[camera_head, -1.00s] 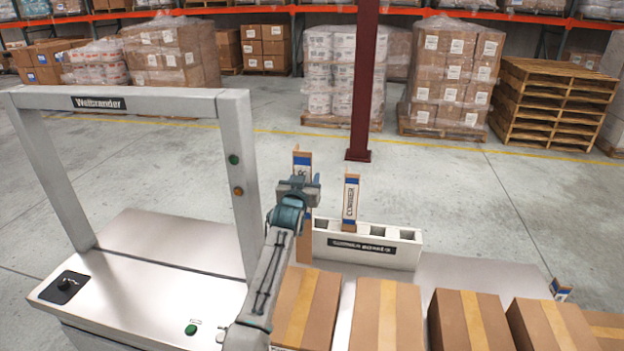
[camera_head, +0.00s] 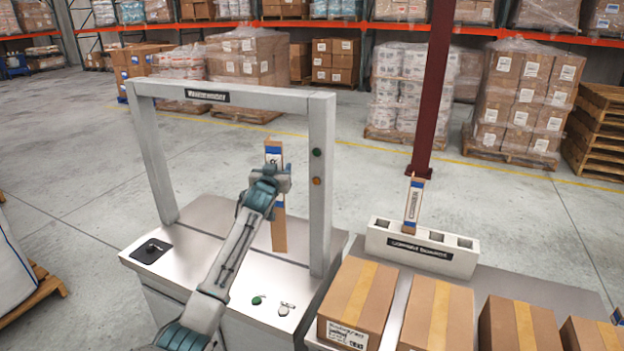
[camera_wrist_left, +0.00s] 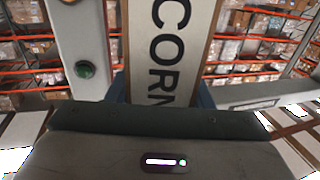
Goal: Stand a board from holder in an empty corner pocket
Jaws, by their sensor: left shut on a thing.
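My left gripper (camera_head: 272,182) is shut on a corner board (camera_head: 279,230), held upright inside the frame of the grey machine. The board is tan with a blue band and a white label; in the left wrist view the board (camera_wrist_left: 172,45) shows large dark letters reading "CORN". Another board (camera_head: 413,203) stands in the white holder (camera_head: 455,264), whose other visible pockets look empty. No corner pocket can be made out clearly. My right gripper is not in view.
The machine's grey upright (camera_head: 321,180) stands just right of the held board, with a green and an orange button. Several brown cartons (camera_head: 357,300) line the surface at the front right. A red column (camera_head: 434,90) stands behind the holder. Open floor lies behind the machine.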

